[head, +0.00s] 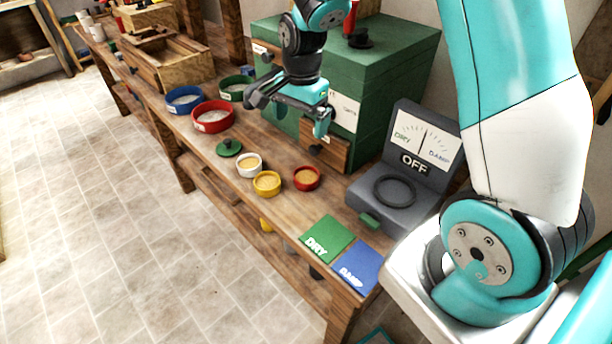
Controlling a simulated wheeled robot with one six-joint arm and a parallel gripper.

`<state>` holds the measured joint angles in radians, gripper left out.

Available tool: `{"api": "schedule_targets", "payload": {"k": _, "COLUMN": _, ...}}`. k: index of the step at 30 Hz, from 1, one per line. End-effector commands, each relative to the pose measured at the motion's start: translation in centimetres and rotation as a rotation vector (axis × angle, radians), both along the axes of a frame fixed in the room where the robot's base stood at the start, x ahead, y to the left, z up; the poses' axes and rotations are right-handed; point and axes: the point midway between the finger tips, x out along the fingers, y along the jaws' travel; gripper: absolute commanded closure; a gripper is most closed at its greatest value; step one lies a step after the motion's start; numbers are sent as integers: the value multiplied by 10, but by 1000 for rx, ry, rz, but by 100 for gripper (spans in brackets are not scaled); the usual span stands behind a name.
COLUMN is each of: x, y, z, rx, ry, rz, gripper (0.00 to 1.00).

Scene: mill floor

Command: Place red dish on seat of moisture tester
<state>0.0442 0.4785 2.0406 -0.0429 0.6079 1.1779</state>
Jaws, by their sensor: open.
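The small red dish (307,183) holds yellow-brown grain and stands on the wooden bench, left of the moisture tester. The moisture tester (436,122) is a grey box with a DRY/DAMP dial and an OFF label. Its seat (394,205), a dark ring on the flat lower part, is empty. My gripper (287,112) is open with nothing between its fingers. It is above the bench, in front of the green cabinet and higher in the picture than the red dish.
White (249,172) and yellow (267,190) dishes of grain stand beside the red one. Green DRY (327,238) and blue DAMP (358,268) mats lie at the near end. A larger red bowl (213,127), blue bowl (184,107) and green cabinet (385,48) stand farther back.

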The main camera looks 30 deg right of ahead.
Motion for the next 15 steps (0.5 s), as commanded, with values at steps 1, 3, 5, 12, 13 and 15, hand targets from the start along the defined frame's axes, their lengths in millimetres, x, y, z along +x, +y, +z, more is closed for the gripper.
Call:
{"api": "schedule_targets", "payload": {"k": 1, "x": 5, "y": -9, "z": -7, "rx": -12, "ry": 11, "rz": -68, "gripper": 0}}
{"api": "schedule_targets", "payload": {"k": 3, "x": 10, "y": -18, "z": -15, "rx": -26, "ry": 17, "rz": -138, "gripper": 0}}
{"api": "schedule_targets", "payload": {"k": 5, "x": 12, "y": -22, "z": -22, "rx": -32, "ry": 20, "rz": -169, "gripper": 0}}
{"api": "schedule_targets", "payload": {"k": 12, "x": 11, "y": -23, "z": -68, "rx": -34, "ry": 26, "rz": -181, "gripper": 0}}
{"api": "schedule_targets", "payload": {"k": 13, "x": 11, "y": -23, "z": -76, "rx": -34, "ry": 26, "rz": -181, "gripper": 0}}
{"api": "schedule_targets", "payload": {"k": 15, "x": 11, "y": -22, "z": -91, "rx": -34, "ry": 25, "rz": -180, "gripper": 0}}
